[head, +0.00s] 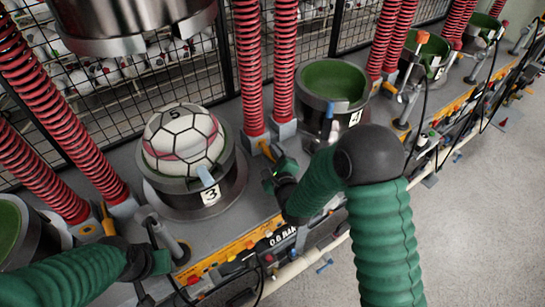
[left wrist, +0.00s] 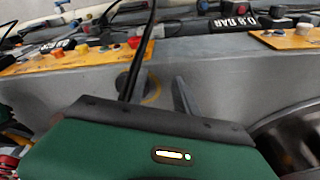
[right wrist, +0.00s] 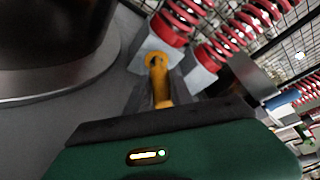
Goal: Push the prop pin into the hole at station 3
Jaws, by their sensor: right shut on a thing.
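At station 3, marked by a white label (head: 211,195), a white soccer ball (head: 184,140) sits in a dark cylindrical cup (head: 225,180). My right gripper (head: 274,167) is shut on the orange prop pin (head: 267,151), low beside the grey spring blocks right of the cup. In the right wrist view the pin (right wrist: 158,82) stands between the fingers, its rounded end near a grey block (right wrist: 150,48). I cannot see the hole or how deep the pin sits. My left gripper (head: 158,262) is at the lower left; its fingers (left wrist: 166,95) are apart and empty.
Red springs (head: 249,60) rise on both sides of the cup. A metal press head (head: 135,30) hangs above the ball. Another orange part (head: 107,218) stands by the left springs. An orange control panel (head: 235,247) and cables line the front edge. Station 4's cup (head: 333,82) is right.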

